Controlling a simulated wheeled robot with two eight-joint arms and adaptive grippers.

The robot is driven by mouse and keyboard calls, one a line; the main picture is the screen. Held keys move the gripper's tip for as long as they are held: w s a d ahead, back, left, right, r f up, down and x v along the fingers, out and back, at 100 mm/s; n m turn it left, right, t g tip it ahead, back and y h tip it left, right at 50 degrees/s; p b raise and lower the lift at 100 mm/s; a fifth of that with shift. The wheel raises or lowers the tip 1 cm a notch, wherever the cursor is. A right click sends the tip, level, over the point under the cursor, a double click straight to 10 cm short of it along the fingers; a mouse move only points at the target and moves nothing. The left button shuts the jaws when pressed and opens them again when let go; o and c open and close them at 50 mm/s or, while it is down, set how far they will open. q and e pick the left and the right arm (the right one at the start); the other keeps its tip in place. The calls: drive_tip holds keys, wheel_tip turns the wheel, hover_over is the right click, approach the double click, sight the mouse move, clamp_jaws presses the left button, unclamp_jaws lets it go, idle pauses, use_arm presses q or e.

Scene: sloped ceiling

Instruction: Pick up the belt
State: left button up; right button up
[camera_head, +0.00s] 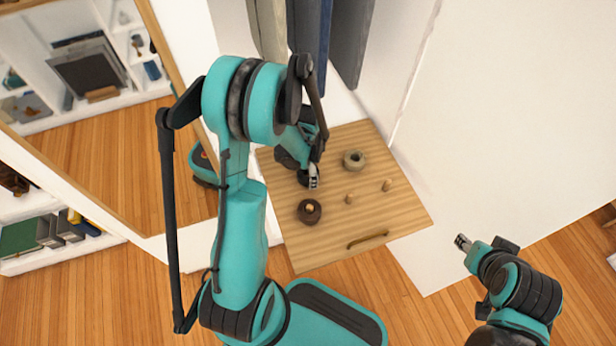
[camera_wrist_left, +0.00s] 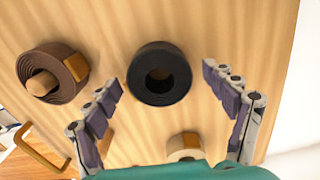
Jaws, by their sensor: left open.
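Three rolled belts are on a wooden drawer top with pegs. The black belt (camera_wrist_left: 158,94) lies coiled in the left wrist view, between my open left fingers (camera_wrist_left: 161,78), which are apart from it. The brown belt (camera_head: 310,217) is coiled around a peg; it also shows in the left wrist view (camera_wrist_left: 72,70). The beige belt (camera_head: 355,161) is a smaller coil, partly hidden by my wrist in the left wrist view (camera_wrist_left: 178,154). In the head view my left gripper (camera_head: 314,177) is over the board and largely hides the black belt. My right gripper (camera_head: 463,242) is away to the right, empty.
The wooden drawer (camera_head: 300,249) has a front handle (camera_head: 368,240) and bare pegs (camera_head: 349,198) (camera_head: 387,185). Hanging clothes (camera_head: 349,40) are behind it. A mirror (camera_head: 110,160) stands at left, a white panel (camera_head: 480,130) at right.

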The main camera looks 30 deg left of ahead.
use_arm(q)
drive_tip(key=shift+r, duration=0.1)
drive_tip(key=shift+c, duration=0.9)
drive_tip(key=c, duration=1.2)
drive_tip(key=shift+o, duration=0.2)
